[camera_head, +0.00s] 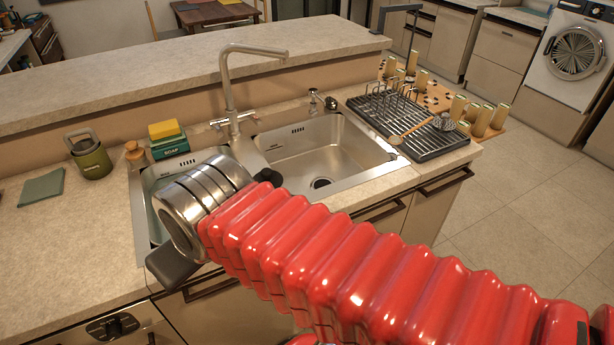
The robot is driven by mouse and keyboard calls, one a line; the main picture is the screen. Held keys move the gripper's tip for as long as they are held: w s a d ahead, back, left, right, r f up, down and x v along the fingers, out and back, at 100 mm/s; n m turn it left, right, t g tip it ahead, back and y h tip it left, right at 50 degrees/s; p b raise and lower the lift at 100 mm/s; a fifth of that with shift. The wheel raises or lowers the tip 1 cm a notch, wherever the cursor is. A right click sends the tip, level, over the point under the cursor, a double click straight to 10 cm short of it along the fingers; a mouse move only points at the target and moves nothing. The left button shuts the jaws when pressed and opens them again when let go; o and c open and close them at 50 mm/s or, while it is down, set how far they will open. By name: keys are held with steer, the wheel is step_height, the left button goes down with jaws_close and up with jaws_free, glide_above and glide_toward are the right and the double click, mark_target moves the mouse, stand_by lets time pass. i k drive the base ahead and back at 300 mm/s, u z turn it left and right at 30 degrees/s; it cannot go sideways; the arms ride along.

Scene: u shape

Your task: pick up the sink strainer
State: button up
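A small grey, ribbed round piece that looks like the sink strainer (443,122) sits at the right part of the dark drying rack (425,143), beyond the end of a wooden spoon (411,130). It is too small to make out its details. My gripper (190,215) is over the left basin of the sink, far to the left of the rack. Its metal wrist hides most of it. A dark grey part shows at its lower left and a black part at its right. Its fingertips are hidden, and I see nothing held.
The right basin (310,150) is empty, with a dark drain. A tall faucet (229,85) stands behind the sink. A soap box with a sponge (165,133), a green canister (89,155) and a cloth (41,187) are at left. Several upright cylinders (484,120) stand beside the rack.

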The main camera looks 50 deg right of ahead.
mark_target(443, 124)
steer(key=z, duration=2.65)
